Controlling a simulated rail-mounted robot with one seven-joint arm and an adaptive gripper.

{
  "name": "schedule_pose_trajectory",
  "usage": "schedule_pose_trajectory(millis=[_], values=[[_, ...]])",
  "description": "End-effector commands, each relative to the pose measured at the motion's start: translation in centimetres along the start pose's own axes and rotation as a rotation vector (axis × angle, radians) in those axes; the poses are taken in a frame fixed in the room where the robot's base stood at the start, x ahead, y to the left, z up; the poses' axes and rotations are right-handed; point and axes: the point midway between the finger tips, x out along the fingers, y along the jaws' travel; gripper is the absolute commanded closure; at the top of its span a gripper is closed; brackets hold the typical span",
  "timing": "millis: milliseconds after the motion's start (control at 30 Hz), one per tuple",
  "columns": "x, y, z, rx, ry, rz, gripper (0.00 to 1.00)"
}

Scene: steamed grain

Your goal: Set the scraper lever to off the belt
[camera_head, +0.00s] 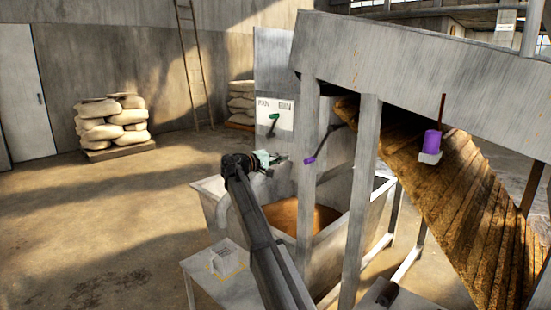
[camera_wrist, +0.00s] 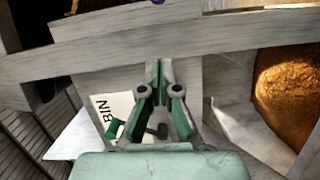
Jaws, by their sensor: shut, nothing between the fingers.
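A lever with a purple grip (camera_head: 316,154) hangs on a dark rod by the grey frame, below the belt end; I cannot tell for sure that it is the scraper lever. Its grip points down and left. A bit of purple (camera_wrist: 158,2) shows at the top edge of the wrist view. My gripper (camera_head: 284,159) is just left of the purple grip, with a gap between them, and holds nothing. In the wrist view its green fingers (camera_wrist: 159,66) are together. The slatted brown belt (camera_head: 455,205) slopes down right under the grey housing.
A white panel (camera_head: 267,104) with two labels carries a green lever (camera_head: 273,122); its BIN label (camera_wrist: 102,112) shows in the wrist view. A purple cylinder (camera_head: 432,140) sits by the housing. Grey posts (camera_head: 359,190) and a bin of brown grain (camera_head: 285,214) stand close by.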

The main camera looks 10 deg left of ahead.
Motion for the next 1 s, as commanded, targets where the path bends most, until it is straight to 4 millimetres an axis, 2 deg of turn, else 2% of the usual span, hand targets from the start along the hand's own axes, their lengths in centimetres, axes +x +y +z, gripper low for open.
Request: schedule_pose_trajectory(millis=[33,233,300,500,1000], values=[[1.2,0.3,-0.1,0.000,-0.002,0.000,1.00],[4.9,0.3,0.1,0.001,-0.001,0.000,1.00],[4.7,0.3,1.7,0.001,0.000,-0.001,1.00],[5.2,0.1,3.5,0.001,0.001,0.000,1.00],[5.4,0.0,3.9,0.000,0.000,0.000,1.00]])
